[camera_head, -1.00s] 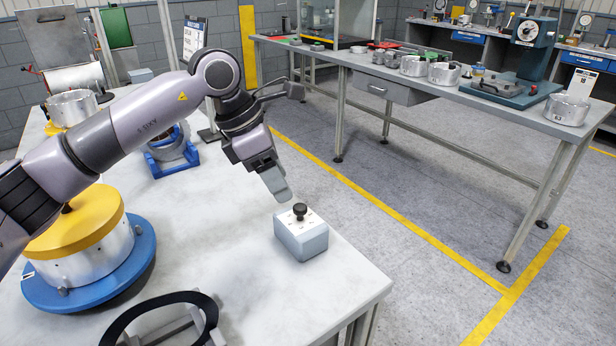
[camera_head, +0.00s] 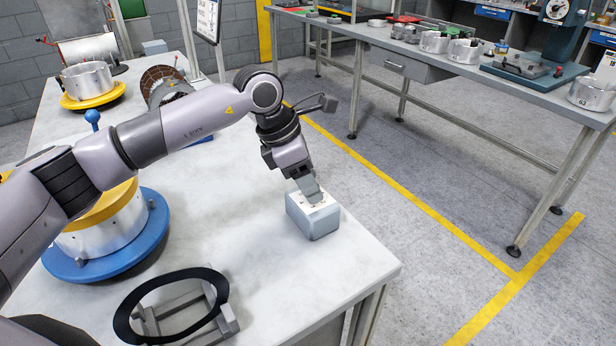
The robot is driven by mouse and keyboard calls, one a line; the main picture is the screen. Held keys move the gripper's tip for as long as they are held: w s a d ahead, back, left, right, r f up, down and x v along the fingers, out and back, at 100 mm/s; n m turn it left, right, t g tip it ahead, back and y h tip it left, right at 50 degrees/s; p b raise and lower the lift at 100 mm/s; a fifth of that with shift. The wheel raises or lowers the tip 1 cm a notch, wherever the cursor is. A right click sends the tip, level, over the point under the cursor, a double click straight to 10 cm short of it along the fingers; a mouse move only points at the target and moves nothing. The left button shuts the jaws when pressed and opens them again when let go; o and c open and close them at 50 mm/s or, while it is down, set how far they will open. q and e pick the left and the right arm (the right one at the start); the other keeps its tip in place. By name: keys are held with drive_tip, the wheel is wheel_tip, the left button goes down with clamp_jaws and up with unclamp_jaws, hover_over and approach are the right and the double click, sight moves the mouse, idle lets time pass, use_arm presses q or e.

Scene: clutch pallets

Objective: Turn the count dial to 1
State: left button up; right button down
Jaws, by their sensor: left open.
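The count dial box (camera_head: 315,218) is a small grey box with a pale top, standing near the right edge of the white table. Its black knob, seen earlier, is now hidden behind my left gripper. My left gripper (camera_head: 312,196) points down at the top of the box, with its fingertips at the knob's place. It is open; whether the fingers touch the knob cannot be told. The dial's setting and marks are too small or covered to read. My right gripper is not in view.
A silver drum on a blue round base (camera_head: 140,250) stands on the white table (camera_head: 250,255) at left. A black ring on a grey stand (camera_head: 215,318) is at the front. A long workbench (camera_head: 400,48) stands beyond a floor gap.

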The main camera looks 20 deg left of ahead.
use_arm(q)
clamp_jaws()
drive_tip(key=shift+m, duration=0.3)
drive_tip(key=shift+w+m+g+b, duration=0.15)
drive_tip(key=shift+m+g+b, duration=0.45)
drive_tip(key=shift+m, duration=0.3)
drive_tip(key=m+b, duration=0.1)
drive_tip(key=m, duration=0.1)
drive_tip(key=shift+m+g+h, duration=0.3)
drive_tip(key=shift+m+g, duration=0.1)
drive_tip(key=m+g, duration=0.1)
drive_tip(key=m, duration=0.2)
drive_tip(key=shift+w+r, duration=0.1)
drive_tip(key=shift+w, duration=0.1)
drive_tip(key=shift+w+m+g+b, duration=0.15)
drive_tip(key=shift+m+g, duration=0.25)
drive_tip(key=shift+m, duration=0.5)
drive_tip(key=shift+s+m+g+b, duration=0.15)
drive_tip(key=shift+m+g, duration=0.25)
drive_tip(key=shift+m, duration=0.5)
drive_tip(key=shift+w+y, duration=0.1)
drive_tip(key=shift+y, duration=0.3)
